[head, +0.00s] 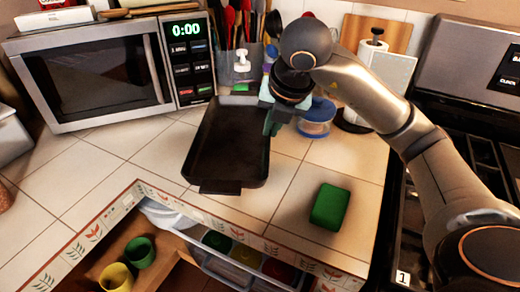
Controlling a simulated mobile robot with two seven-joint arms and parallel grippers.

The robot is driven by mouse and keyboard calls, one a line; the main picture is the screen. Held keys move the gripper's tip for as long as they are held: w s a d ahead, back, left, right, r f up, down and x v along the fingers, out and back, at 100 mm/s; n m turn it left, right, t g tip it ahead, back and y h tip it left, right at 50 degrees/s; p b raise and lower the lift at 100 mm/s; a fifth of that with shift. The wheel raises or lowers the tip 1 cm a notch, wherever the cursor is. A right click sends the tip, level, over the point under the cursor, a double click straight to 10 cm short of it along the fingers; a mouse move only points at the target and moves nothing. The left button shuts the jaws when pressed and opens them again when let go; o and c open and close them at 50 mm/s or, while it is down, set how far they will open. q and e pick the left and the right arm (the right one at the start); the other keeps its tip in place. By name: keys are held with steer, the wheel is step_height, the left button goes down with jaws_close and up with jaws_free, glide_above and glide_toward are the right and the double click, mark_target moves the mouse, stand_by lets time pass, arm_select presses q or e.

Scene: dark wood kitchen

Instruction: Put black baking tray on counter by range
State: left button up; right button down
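The black baking tray (228,150) is over the tiled counter (140,155), in front of the utensils and to the right of the microwave. It is a dark rectangular pan with a raised rim and a handle tab at its near end. My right gripper (272,122) is at the tray's right rim, near its far corner. Its teal fingers appear closed on the rim, though the arm partly hides them. I cannot tell whether the tray's underside rests fully on the tiles. My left gripper is out of view.
The range (465,140) is at the right. A green block (330,207) lies on the counter right of the tray. An open drawer (235,268) with cups is below; the microwave (100,75) is left.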

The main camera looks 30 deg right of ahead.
mark_target(261, 128)
steer(key=w+f, duration=0.3)
steer(key=w+d+f, duration=0.1)
steer(key=w+f, duration=0.2)
steer(key=shift+w+d+f, duration=0.15)
steer(key=shift+w+f, duration=0.05)
steer(key=shift+w, duration=0.1)
step_height(261, 128, down, 3)
steer(key=shift+w+d+f, duration=0.1)
steer(key=shift+w+f, duration=0.05)
steer(key=shift+f, duration=0.05)
steer(key=c, duration=1.1)
jaws_free()
steer(key=p+v, duration=0.1)
steer(key=v, duration=1.1)
